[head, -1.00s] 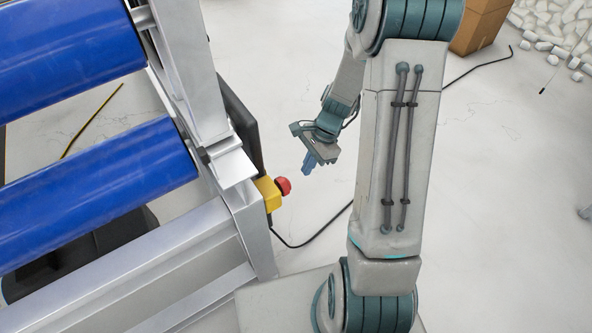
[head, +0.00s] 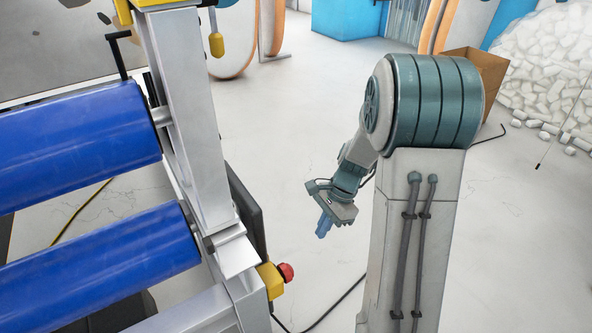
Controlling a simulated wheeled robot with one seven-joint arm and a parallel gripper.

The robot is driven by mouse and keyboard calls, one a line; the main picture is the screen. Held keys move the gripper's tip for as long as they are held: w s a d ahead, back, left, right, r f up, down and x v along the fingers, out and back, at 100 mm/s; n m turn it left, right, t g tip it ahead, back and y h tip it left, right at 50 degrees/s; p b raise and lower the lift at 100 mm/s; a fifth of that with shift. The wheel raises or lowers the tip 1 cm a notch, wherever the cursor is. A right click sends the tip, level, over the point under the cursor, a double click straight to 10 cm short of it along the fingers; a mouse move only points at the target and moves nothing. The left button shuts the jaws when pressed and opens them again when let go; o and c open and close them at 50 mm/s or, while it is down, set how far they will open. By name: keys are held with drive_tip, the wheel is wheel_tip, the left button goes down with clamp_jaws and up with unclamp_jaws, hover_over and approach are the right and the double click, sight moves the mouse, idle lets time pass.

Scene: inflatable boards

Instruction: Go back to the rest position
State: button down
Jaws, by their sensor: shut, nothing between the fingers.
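My gripper (head: 323,229) hangs at the end of my arm in the middle of the head view, its blue fingers pointing down. It is shut and holds nothing. It is in the air over the pale floor, to the right of the metal roller frame and apart from it. My arm's upper links stand at the right and hide part of the forearm.
A metal frame (head: 186,95) with blue rollers (head: 75,145) fills the left. A yellow box with a red button (head: 286,272) sticks out from it, below and left of my gripper. A cardboard box (head: 488,75) and white foam pieces (head: 550,75) lie behind right. Floor (head: 290,130) behind is clear.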

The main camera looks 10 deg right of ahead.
drive_tip(key=shift+r, duration=0.1)
drive_tip(key=s+a+r+n+t+h+p, duration=0.1)
drive_tip(key=s+r+n+p, duration=0.3)
drive_tip(key=r, duration=0.5)
drive_tip(key=s+a+r+n+t+h+p, duration=0.1)
drive_tip(key=s+a+r+n+p, duration=0.1)
drive_tip(key=s+r+n+p, duration=0.3)
drive_tip(key=s+a+r+n+t+h+p, duration=0.1)
drive_tip(key=s+r+n+p, duration=0.3)
drive_tip(key=r, duration=1)
drive_tip(key=shift+s+a+n+t+h+p, duration=0.3)
drive_tip(key=shift+s+n+t+h+p, duration=0.15)
drive_tip(key=shift+s+n, duration=0.5)
drive_tip(key=shift+d, duration=0.15)
